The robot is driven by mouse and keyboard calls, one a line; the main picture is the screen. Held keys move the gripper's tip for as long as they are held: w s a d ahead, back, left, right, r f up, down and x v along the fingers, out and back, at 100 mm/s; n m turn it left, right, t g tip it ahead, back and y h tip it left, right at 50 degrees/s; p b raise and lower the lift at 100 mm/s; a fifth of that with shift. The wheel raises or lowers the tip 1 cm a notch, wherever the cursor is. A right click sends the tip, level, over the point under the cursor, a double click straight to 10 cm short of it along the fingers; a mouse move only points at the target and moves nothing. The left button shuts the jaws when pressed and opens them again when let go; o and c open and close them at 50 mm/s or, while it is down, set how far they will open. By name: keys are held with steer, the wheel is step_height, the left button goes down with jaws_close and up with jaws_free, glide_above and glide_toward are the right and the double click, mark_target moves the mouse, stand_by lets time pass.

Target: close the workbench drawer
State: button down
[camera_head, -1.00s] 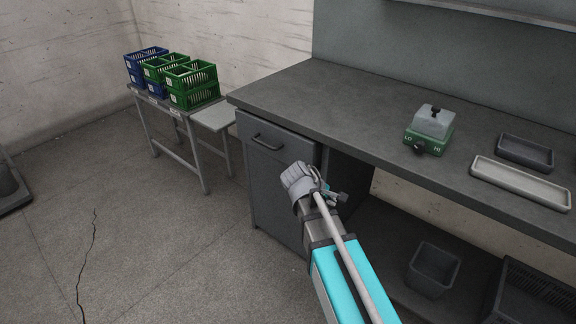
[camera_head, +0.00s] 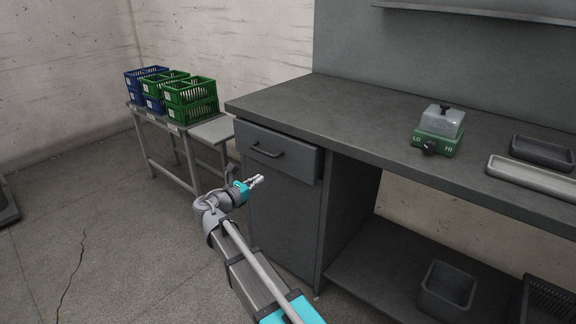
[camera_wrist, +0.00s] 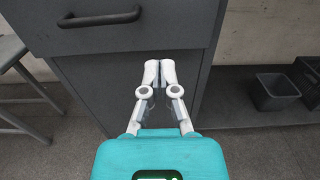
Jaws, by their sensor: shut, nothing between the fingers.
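The workbench (camera_head: 330,98) is dark grey, with a drawer (camera_head: 300,158) under the left end of its top. The drawer front stands out a little from the cabinet (camera_head: 285,212) below it, so the drawer is slightly open. Its dark bar handle (camera_head: 266,151) is on the front, and it also shows at the upper left of the wrist view (camera_wrist: 98,18). My gripper (camera_head: 259,180) is shut and empty. It is in front of the cabinet, below the drawer and its handle. In the wrist view the fingertips (camera_wrist: 159,65) are together, below the drawer's lower edge; contact cannot be told.
A small table (camera_head: 212,130) with green crates (camera_head: 190,101) and blue crates (camera_head: 150,85) stands left of the bench. A green box with a dial (camera_head: 437,142) and trays (camera_head: 542,152) are on the benchtop. A grey bin (camera_head: 446,290) is on the lower shelf.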

mark_target(290, 158)
steer(key=shift+w+d, duration=0.15)
steer(key=x, duration=1.3)
steer(key=shift+w+d, duration=0.25)
steer(key=shift+w+a, duration=0.1)
